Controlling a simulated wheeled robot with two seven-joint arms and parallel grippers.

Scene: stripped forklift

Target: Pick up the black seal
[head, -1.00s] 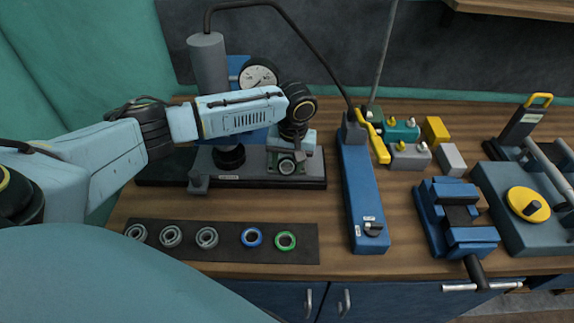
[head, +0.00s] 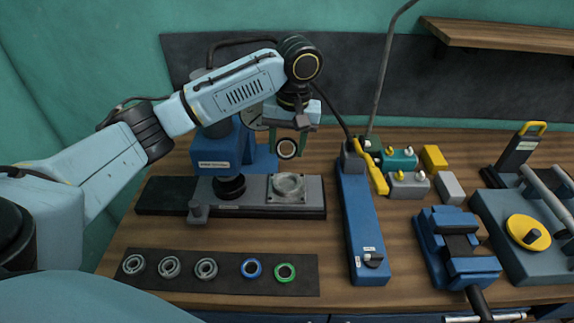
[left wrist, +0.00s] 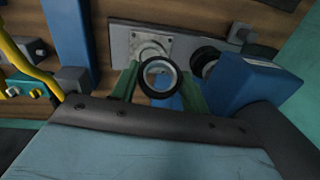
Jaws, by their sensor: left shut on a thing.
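The black seal (head: 286,149) is a dark ring with a pale inside. My left gripper (head: 288,144) is shut on it and holds it in the air above the press base. In the left wrist view the black seal (left wrist: 160,77) sits between the two green fingers of the left gripper (left wrist: 160,84). Below it is a round grey fixture (head: 288,186) on a square plate, with nothing seen on it. The right gripper is not in view.
The press (head: 222,150) stands behind and left of the seal. A dark mat (head: 225,279) in front carries several grey rings, a blue ring and a green ring. A blue lamp base (head: 361,225) and a blue vise (head: 455,250) stand to the right.

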